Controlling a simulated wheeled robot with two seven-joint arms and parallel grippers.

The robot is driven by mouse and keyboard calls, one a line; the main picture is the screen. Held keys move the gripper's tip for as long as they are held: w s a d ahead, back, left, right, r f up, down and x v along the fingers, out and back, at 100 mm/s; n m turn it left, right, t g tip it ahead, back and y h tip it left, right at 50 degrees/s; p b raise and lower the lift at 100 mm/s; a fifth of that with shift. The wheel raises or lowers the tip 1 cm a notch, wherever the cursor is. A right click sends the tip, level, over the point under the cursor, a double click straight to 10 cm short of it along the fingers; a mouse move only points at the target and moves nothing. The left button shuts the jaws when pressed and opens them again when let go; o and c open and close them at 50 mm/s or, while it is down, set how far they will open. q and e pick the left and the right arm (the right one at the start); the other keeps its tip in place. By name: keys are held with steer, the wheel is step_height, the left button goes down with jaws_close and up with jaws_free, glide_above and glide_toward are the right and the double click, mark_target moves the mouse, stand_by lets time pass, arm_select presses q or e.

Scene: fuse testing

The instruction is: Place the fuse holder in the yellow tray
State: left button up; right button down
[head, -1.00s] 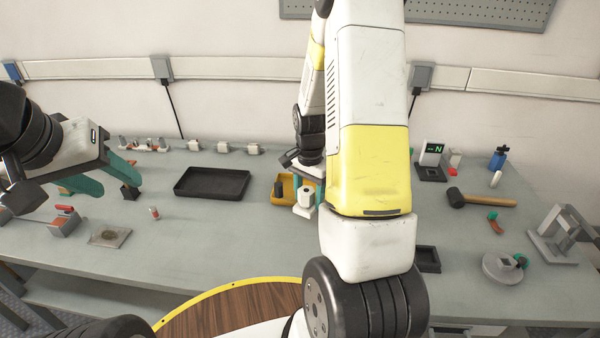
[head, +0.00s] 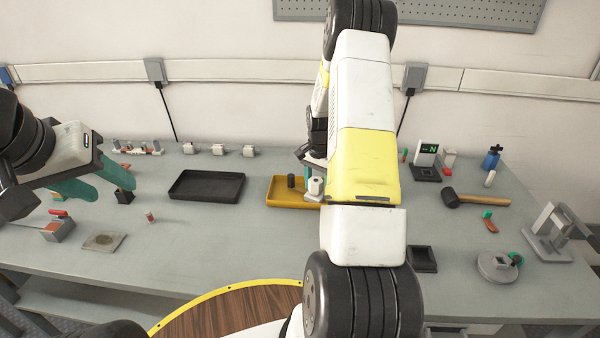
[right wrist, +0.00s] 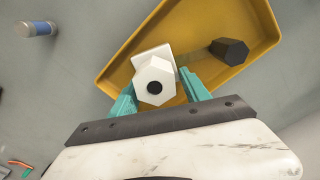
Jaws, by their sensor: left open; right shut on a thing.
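The fuse holder (right wrist: 155,75) has a white six-sided post with a black centre and a black six-sided post. A thin pale strip seems to join them in the right wrist view. My right gripper (right wrist: 158,92) is shut on the white-post end, with a teal finger on each side. The fuse holder (head: 315,186) is over the yellow tray (head: 282,204); I cannot tell whether it touches the tray floor. My forearm hides the tray's right side in the head view. My left gripper (head: 114,196) is open and empty over the table's left side.
A black tray (head: 207,186) lies left of the yellow tray. Several small white blocks (head: 218,150) stand behind it. A meter (head: 427,155), a hammer (head: 475,200) and a small dark tray (head: 422,260) are on the right. The table front between is clear.

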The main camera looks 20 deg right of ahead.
steer(key=c, duration=0.5)
jaws_free()
steer(key=shift+f, duration=0.1)
step_height(320, 180, up, 12)
steer(key=shift+r, duration=0.1)
steer(key=s+a+r+n+t, duration=0.25)
steer(key=s+a+r, duration=0.25)
steer(key=r, duration=0.3)
steer(key=s+a+r+n+t, duration=0.1)
steer(key=s+a+r+n, duration=0.3)
steer(key=r, duration=0.4)
steer(key=s+a+r+n+t+y, duration=0.1)
steer(key=s+a+r+n, duration=0.1)
steer(key=s+a, duration=0.3)
steer(key=s+a+r+n+t+y, duration=0.1)
steer(key=s+a+r+n, duration=0.1)
steer(key=s, duration=0.9)
steer(key=a+n, duration=0.1)
steer(key=a, duration=0.1)
steer(key=shift+s+a+r+t, duration=0.3)
steer(key=shift+s+a+t, duration=0.05)
